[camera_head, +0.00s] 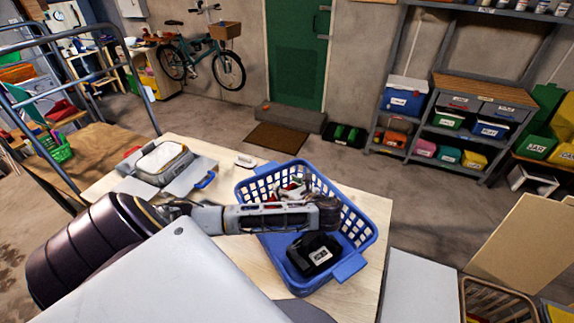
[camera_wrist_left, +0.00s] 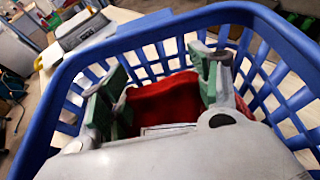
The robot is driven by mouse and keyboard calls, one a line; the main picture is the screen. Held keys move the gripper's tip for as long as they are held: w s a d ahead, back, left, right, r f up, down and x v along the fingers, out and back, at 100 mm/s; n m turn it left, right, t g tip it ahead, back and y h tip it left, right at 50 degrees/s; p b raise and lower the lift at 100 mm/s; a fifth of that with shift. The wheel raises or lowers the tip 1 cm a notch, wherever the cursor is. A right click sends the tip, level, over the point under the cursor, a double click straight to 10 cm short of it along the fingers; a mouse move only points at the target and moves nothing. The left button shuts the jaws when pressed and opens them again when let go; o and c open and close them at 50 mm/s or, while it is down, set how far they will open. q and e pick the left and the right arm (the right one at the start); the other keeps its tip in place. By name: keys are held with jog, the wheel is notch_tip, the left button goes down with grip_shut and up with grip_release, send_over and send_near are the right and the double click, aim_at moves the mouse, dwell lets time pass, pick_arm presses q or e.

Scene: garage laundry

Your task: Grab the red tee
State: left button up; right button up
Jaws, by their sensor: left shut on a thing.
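The red tee (camera_wrist_left: 172,100) shows in the left wrist view as bunched red cloth inside the blue laundry basket (camera_wrist_left: 100,50). My left gripper (camera_wrist_left: 160,90) is shut on the cloth, with a green-padded finger on each side of it. In the head view the blue basket (camera_head: 368,236) stands on the light wooden table, and my left arm reaches across it from the left. The forearm hides much of the cloth there, so only small red and white patches show. My right gripper is not in view.
A black item with a white label (camera_head: 313,253) sits in the near part of the basket. A grey case with a light lid (camera_head: 160,163) and a small white object (camera_head: 245,160) are on the table (camera_head: 205,150). Shelving (camera_head: 455,120) stands at the back right.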

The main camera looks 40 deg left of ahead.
pick_arm(q)
jog(key=shift+s+a+r, duration=0.1)
jog(key=shift+a+r, duration=0.05)
jog(key=shift+r, duration=4.85)
